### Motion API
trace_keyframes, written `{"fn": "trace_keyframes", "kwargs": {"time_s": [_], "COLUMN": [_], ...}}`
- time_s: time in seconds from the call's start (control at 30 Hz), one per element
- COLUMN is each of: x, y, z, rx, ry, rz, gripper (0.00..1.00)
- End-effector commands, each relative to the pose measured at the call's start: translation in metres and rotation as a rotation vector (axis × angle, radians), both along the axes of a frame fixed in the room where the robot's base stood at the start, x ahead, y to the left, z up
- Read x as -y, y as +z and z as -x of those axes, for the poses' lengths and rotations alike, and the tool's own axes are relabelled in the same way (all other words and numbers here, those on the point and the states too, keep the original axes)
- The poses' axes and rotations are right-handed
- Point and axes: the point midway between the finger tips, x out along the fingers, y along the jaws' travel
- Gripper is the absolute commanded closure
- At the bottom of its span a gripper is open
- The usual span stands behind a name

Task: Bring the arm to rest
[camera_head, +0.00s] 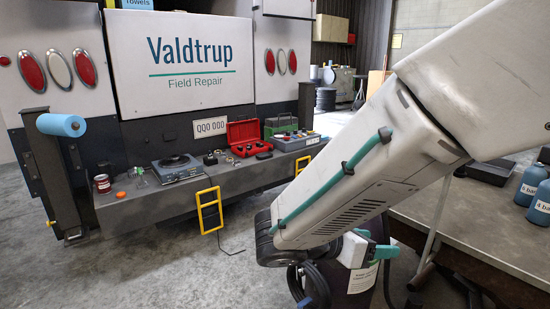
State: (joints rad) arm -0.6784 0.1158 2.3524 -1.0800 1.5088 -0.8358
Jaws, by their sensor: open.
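My arm crosses the right half of the head view as large white links with a teal cable along one of them. It slants from the upper right down to the lower middle.
On the step are a red can (102,184), a grey scale-like device (176,168), an open red toolbox (247,139) and a grey case (295,142). A yellow step frame (209,211) hangs below. A workbench (470,225) with blue bottles (538,203) stands right. Left floor is clear.

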Motion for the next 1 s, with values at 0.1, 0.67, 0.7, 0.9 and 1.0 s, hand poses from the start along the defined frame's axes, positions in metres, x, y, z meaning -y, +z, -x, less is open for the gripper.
{"fn": "trace_keyframes", "kwargs": {"time_s": [0.1, 0.67, 0.7, 0.9, 1.0], "x": [0.028, 0.043, 0.045, 0.061, 0.063], "y": [-0.005, 0.018, 0.022, 0.037, 0.038], "z": [0.040, 0.169, 0.172, 0.180, 0.181], "rx": [0.167, 0.892, 0.916, 1.028, 1.040], "ry": [-0.282, -1.657, -1.687, -1.740, -1.746], "rz": [-0.248, -1.094, -1.127, -1.194, -1.194], "gripper": [0.41, 0.41, 0.41, 0.41, 0.41]}}
